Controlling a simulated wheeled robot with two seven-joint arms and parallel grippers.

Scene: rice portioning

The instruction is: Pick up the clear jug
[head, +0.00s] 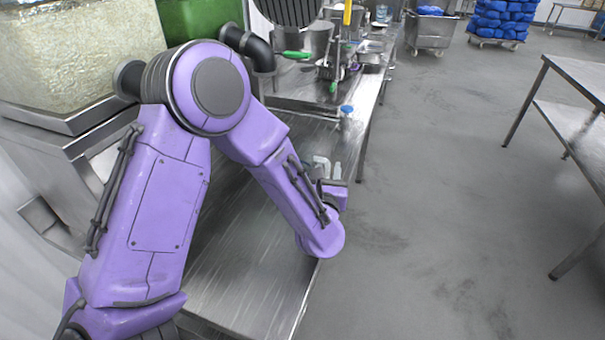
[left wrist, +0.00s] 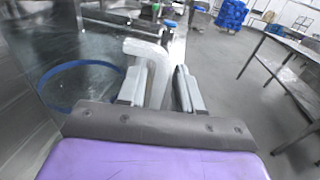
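The clear jug (left wrist: 80,90) is large and see-through at the left of the left wrist view, with a blue ring inside its outline. Its pale handle (left wrist: 157,75) reaches between the fingers of my left gripper (left wrist: 160,92). The fingers are apart, one on each side of the handle, with a narrow gap visible at the right finger. In the head view my left gripper (head: 332,185) is low over the bench edge. A pale piece of the handle (head: 321,165) shows beside it; my purple arm hides most of the jug. My right gripper is out of view.
The steel bench (head: 235,270) runs away along the left. A small blue-topped container (head: 346,111) and metal pans (head: 370,55) stand farther back. A rice-filled container (head: 75,50) is at the upper left. Open floor lies right, before another steel table (head: 585,75).

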